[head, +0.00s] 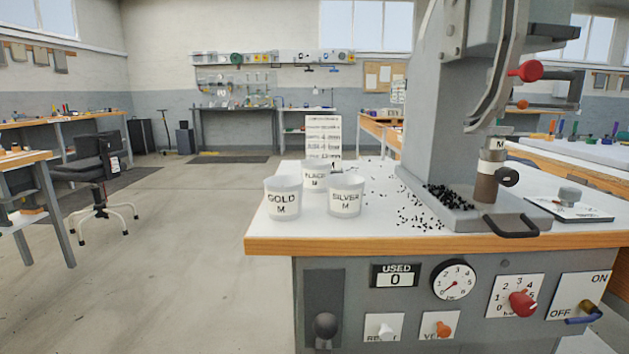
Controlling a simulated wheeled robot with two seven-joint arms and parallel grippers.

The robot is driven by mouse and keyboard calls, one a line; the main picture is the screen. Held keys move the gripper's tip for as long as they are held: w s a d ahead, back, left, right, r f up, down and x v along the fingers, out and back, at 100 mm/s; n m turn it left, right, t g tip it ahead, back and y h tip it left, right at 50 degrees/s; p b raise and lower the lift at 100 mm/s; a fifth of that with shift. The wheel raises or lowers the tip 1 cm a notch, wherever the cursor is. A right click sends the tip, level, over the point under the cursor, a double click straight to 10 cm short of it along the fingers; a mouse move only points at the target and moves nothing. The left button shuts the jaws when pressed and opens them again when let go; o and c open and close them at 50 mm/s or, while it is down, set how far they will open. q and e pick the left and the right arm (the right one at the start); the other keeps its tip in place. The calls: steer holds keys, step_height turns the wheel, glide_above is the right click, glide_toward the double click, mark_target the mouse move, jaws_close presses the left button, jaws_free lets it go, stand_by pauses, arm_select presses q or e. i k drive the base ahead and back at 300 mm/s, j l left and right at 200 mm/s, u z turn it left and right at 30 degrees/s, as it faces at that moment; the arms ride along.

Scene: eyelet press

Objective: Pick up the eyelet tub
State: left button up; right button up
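Three whitish tubs stand close together at the left end of the press table. The tub marked "GOLD M" (283,198) is at the left and the tub marked "SILVER M" (345,196) is at the right. A third tub (317,175), whose label seems to read "BLACK M", stands just behind them and is partly hidden. All three are upright. Their contents cannot be made out. Neither of my grippers is in view.
A grey eyelet press (435,100) stands on the white-topped table (290,235), right of the tubs. Black eyelets lie scattered at its base (460,215). A printed card (323,135) stands behind the tubs. The floor left of the table is open; a chair (98,170) is further off.

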mark_target(345, 191)
steer(key=k+l, duration=0.15)
steer(key=l, duration=0.15)
steer(key=k+l, duration=0.15)
steer(key=l, duration=0.2)
steer(key=k+l, duration=0.35)
steer(key=l, duration=0.25)
